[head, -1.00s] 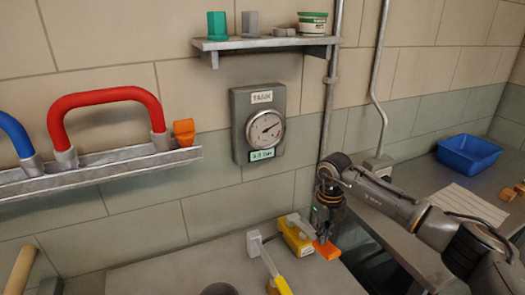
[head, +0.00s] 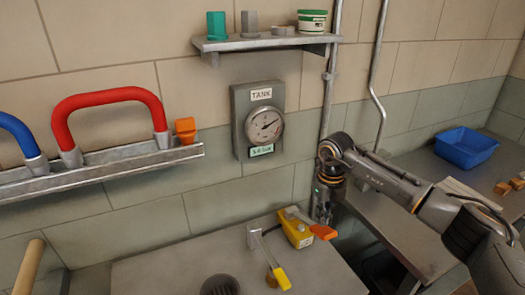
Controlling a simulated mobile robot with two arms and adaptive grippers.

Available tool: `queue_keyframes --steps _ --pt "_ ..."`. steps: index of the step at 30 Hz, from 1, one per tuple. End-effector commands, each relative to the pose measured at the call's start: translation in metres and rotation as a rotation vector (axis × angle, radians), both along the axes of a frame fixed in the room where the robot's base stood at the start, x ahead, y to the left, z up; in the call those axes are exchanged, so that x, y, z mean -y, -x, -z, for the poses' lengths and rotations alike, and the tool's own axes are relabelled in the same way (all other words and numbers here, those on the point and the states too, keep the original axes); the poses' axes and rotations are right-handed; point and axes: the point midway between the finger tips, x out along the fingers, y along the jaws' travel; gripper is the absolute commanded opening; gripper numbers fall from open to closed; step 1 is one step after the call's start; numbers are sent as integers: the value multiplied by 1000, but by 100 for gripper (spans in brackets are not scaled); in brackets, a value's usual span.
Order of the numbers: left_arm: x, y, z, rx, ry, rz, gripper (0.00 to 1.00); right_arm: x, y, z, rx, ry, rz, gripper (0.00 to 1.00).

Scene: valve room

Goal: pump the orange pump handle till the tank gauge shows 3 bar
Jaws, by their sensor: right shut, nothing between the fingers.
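The orange pump handle (head: 323,231) sticks out to the right from the yellow pump body (head: 296,230) on the grey bench. My right gripper (head: 321,218) points down just above or behind the handle's end. It is shut with nothing between its fingers; I cannot tell whether it touches the handle. The tank gauge (head: 264,125) hangs on the wall under a TANK label. Its needle points to the upper right; the scale is too small to read. A green label (head: 261,151) sits below the dial. My left gripper is not in view.
A wall shelf (head: 265,42) holds small items. A rail (head: 100,172) carries red and blue handles. A blue bin (head: 466,147) and wooden blocks sit on the right bench.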

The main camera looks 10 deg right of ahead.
Motion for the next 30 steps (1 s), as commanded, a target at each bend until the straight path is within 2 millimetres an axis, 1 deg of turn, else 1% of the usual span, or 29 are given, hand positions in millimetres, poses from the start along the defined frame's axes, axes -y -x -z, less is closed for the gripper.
queue_keyframes --steps 20,23,30 --pt "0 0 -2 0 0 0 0 0 0 -2 1 0 0 0" --pt "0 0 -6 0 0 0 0 0 0 -8 1 0 0 0" --pt "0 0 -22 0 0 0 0 0 -1 -33 2 0 0 0"
